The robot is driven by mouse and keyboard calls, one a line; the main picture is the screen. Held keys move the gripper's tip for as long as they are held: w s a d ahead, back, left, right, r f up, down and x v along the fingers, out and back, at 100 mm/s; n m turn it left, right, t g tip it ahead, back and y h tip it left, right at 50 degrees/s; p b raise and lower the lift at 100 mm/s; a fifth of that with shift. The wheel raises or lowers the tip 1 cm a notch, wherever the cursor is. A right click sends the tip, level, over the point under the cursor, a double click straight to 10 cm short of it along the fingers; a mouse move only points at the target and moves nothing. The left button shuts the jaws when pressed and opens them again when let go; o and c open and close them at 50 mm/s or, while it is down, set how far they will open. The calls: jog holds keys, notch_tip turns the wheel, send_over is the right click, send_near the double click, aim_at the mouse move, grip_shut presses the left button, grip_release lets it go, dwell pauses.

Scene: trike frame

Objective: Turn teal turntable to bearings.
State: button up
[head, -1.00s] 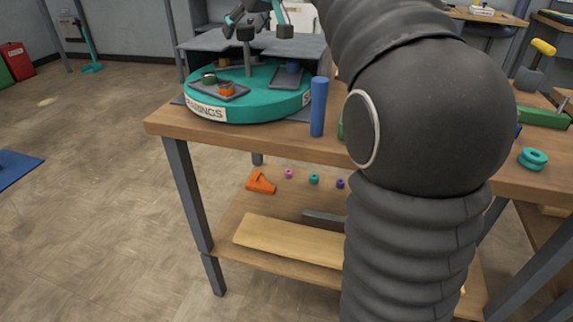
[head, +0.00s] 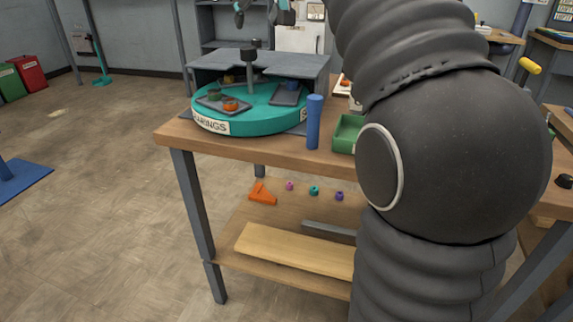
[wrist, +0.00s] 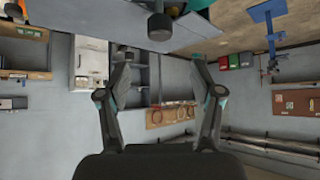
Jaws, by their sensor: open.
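The teal turntable (head: 262,121) sits on the wooden workbench in the head view. A label reading "BEARINGS" (head: 210,124) is on its front left rim, and part of another label shows at its right edge. A dark post with a black knob (head: 249,56) rises from its middle. Small trays with an orange ring, a green ring and a blue part lie on its top. My gripper (wrist: 160,78) is open and empty in the wrist view. In the head view its fingers show at the top edge, above and behind the turntable, apart from the knob.
The lower shelf holds an orange part (head: 263,194) and a board (head: 295,250). My arm hides the bench's right side.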

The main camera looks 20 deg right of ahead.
jog(key=s+f+m+g+b, duration=0.1)
jog(key=s+f+b, duration=0.5)
jog(key=s+f, duration=1.4)
notch_tip(320, 180, down, 4)
jog(key=shift+s+a+r+g+h, duration=0.2)
jog(key=shift+s+a+g+h, duration=0.1)
jog(key=shift+s+a+g, duration=0.25)
jog(key=shift+w+d, duration=0.1)
jog(key=shift+w, duration=0.05)
jog(key=shift+c, duration=0.3)
